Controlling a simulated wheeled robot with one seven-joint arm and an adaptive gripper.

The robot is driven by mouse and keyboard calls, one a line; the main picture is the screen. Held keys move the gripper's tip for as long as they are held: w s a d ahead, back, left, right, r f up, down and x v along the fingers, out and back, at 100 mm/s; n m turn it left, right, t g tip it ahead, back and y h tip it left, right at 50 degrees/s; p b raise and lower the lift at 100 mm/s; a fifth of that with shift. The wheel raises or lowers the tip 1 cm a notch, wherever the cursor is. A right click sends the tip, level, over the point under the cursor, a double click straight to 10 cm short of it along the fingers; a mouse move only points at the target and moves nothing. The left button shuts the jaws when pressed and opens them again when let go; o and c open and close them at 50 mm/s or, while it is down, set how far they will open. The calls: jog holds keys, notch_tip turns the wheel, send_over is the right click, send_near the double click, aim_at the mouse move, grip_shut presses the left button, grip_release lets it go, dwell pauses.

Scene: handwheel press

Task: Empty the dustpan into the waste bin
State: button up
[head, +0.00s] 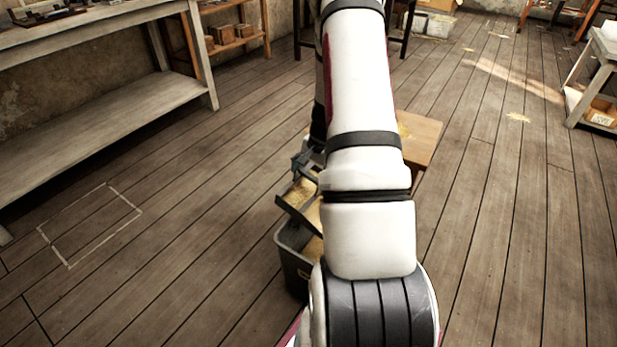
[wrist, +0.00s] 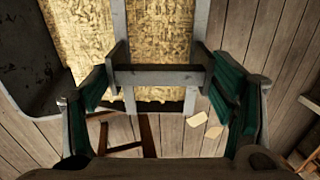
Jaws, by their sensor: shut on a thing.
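My gripper (head: 306,163) is shut on the grey dustpan (head: 291,203), partly hidden behind my arm. In the wrist view, a dark crossbar (wrist: 160,76) spans between my gripper's green-padded fingers (wrist: 160,95). The dustpan appears tilted above the dark waste bin (head: 296,272). Yellowish, rough material shows on the dustpan and inside the bin opening in the head view. The same yellowish material (wrist: 160,40) fills the upper middle of the wrist view. My arm hides the right side of the bin. I cannot tell how much material lies on the dustpan.
A wooden stool or low table (head: 425,138) stands just behind my arm. A long grey bench (head: 100,125) runs along the left wall. A white outlined rectangle (head: 92,224) marks bare floor. Pale scraps (wrist: 197,119) lie on the planks. The floor at right is mostly clear.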

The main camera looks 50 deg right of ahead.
jog(key=shift+s+d+f+b, duration=0.1)
jog(key=shift+s+b, duration=0.2)
jog(key=shift+b, duration=0.6)
jog(key=s+t+b, duration=0.1)
jog(key=b, duration=0.2)
jog(key=s+t+b, duration=0.1)
jog(key=b, duration=0.2)
jog(key=shift+s+r, duration=0.15)
jog(key=shift+r, duration=0.25)
jog(key=shift+s+b, duration=0.1)
jog(key=shift+b, duration=0.2)
